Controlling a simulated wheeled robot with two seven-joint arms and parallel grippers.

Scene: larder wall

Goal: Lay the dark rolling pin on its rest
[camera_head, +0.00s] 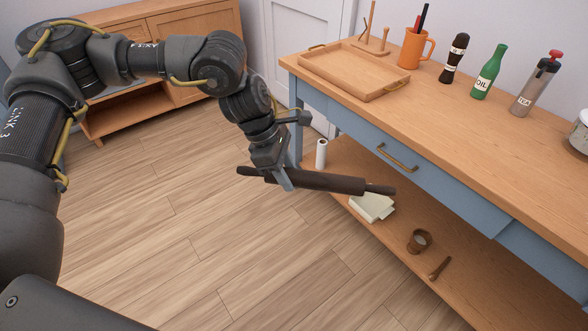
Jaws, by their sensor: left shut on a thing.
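The dark brown rolling pin (330,183) is held in the air in front of the blue counter, lying roughly level with one handle toward the left and the other toward the right. My left gripper (284,180) is shut on it, near its left end. The fingers hide a small part of the pin. A wooden stand with upright pegs (371,44) is at the back of the counter top, beside the tray; I cannot tell whether it is the rest. My right gripper is out of view.
The counter (455,125) holds a wooden tray (355,80), an orange mug (413,48), a dark bottle (453,60), a green bottle (489,75) and a grey, red-topped bottle (535,85). The low shelf carries cloths (372,206) and a brown cup (419,241). Floor is clear.

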